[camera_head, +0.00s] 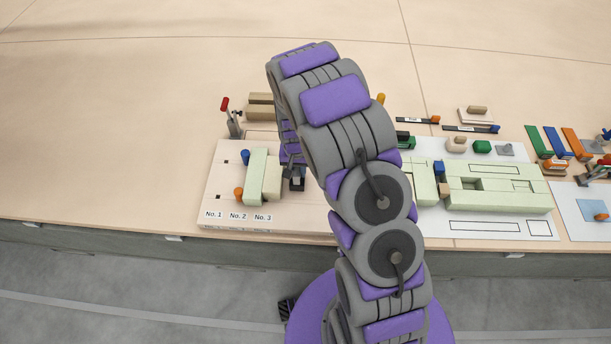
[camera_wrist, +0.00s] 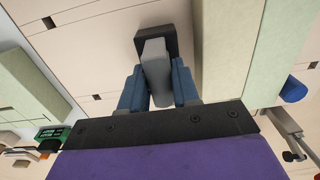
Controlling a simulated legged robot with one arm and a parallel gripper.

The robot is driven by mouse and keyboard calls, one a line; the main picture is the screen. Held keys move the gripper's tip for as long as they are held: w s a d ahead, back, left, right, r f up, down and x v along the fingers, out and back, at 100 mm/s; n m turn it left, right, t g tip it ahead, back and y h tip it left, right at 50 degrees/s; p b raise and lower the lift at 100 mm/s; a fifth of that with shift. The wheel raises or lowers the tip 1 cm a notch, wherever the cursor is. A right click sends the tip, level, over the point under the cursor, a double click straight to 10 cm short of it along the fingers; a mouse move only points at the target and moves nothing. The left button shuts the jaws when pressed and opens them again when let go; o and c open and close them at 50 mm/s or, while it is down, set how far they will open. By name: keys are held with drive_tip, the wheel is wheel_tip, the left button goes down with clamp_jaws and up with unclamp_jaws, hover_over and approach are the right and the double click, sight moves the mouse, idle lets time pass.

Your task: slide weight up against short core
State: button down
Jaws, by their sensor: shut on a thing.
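The weight (camera_wrist: 171,42) has a black base and a grey handle, and it stands on the pale board (camera_head: 215,185). In the wrist view, my gripper (camera_wrist: 157,88) has its blue fingers shut on the grey handle. In the head view, the weight (camera_head: 297,184) is partly hidden by my arm. Two long pale blocks lie side by side: a cream one (camera_wrist: 220,45) closer to the weight and a greenish one (camera_wrist: 268,50) beyond. I cannot tell surely which is the short core. A narrow gap shows between the weight's base and the cream block.
A blue peg (camera_head: 247,154) and an orange peg (camera_head: 239,193) stand at the blocks' left side. A clamp with a red handle (camera_head: 225,104) stands at the board's back left. A pale green assembly (camera_head: 500,190) lies right of my arm.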

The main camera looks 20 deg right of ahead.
drive_tip(key=shift+w+a, duration=0.25)
drive_tip(key=shift+a, duration=0.4)
drive_tip(key=shift+w+a, duration=0.2)
drive_tip(key=shift+a, duration=0.45)
drive_tip(key=shift+a+r+p, duration=0.1)
drive_tip(key=shift+a+p, duration=0.15)
drive_tip(key=shift+p, duration=0.35)
drive_tip(key=c, duration=1.3)
unclamp_jaws()
drive_tip(key=o, duration=0.5)
drive_tip(key=shift+a, duration=0.25)
drive_tip(key=shift+o, duration=0.2)
drive_tip(key=shift+d, duration=0.15)
